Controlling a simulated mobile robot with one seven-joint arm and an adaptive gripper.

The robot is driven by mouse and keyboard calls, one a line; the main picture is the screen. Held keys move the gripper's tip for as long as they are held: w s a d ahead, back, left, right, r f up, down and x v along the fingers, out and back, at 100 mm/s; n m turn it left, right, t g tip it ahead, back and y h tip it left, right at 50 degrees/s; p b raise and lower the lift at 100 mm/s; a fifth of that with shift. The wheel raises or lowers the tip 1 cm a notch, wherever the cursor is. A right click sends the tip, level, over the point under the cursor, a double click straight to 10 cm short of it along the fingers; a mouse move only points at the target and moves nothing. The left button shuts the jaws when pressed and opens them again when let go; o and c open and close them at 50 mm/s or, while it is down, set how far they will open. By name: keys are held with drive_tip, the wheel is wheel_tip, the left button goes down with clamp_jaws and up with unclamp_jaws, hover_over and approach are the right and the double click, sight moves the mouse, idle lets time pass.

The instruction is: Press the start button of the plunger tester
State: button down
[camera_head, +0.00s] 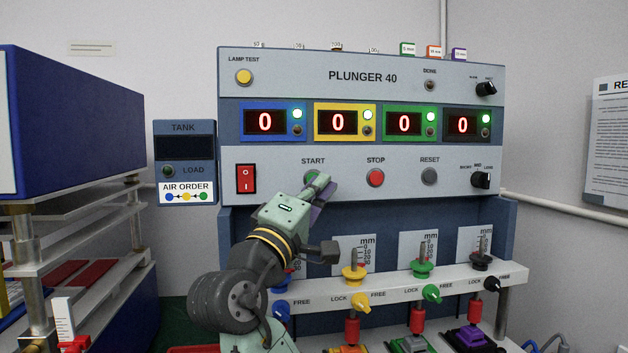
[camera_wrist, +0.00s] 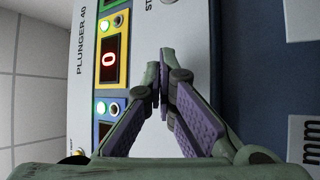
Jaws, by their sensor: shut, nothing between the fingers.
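The plunger tester (camera_head: 365,75) is a grey and blue cabinet labelled PLUNGER 40. In the wrist view my closed fingers (camera_wrist: 163,80) point at the pale panel and the start button is hidden. The red stop button (camera_head: 375,178) is to the right. The displays (camera_head: 404,123) each read 0.
A red rocker switch (camera_head: 246,179) is left of START, and a grey reset button (camera_head: 429,176) is at right. Below my gripper, a white shelf (camera_head: 385,286) carries coloured plungers and lock knobs. A blue box on a rack (camera_head: 75,125) stands at left.

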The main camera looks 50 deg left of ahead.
drive_tip(key=shift+d, duration=0.1)
drive_tip(key=shift+s+d, duration=0.35)
drive_tip(key=shift+d, duration=0.25)
